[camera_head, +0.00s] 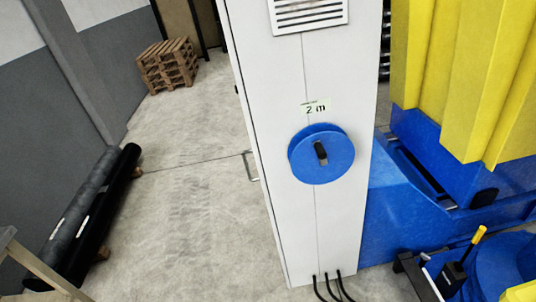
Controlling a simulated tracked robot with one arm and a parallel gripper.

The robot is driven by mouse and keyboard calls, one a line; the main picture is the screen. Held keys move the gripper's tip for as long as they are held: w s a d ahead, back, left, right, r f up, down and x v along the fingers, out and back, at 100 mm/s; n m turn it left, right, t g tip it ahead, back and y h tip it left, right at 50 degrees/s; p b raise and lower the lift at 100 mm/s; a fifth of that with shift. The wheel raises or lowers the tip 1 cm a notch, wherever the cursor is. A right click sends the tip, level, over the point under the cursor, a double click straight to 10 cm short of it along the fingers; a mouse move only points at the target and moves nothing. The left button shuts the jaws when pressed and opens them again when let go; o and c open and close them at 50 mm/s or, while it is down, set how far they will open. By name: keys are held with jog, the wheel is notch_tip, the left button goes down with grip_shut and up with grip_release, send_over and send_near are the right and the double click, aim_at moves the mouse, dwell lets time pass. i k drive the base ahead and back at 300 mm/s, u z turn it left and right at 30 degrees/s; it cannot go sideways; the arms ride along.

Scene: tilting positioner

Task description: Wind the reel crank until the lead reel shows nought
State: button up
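The lead reel (304,157) is a round blue disc on the front of a tall white cabinet (290,85). A short black crank handle (321,152) sits near the middle of the reel and looks upright, tilted slightly. A small pale label (316,107) above the reel reads what looks like "2 m". My gripper is not in view, so I cannot see what it holds.
Blue machinery with yellow bellows covers (450,70) stands right of the cabinet. Black cables (331,287) leave the cabinet's foot. Wooden pallets (168,65) and black rolls (85,215) lie to the left. The concrete floor (185,200) between is clear.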

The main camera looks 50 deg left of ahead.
aim_at(322, 153)
jog(key=u, duration=0.15)
jog(key=i, duration=1)
jog(key=z, duration=0.05)
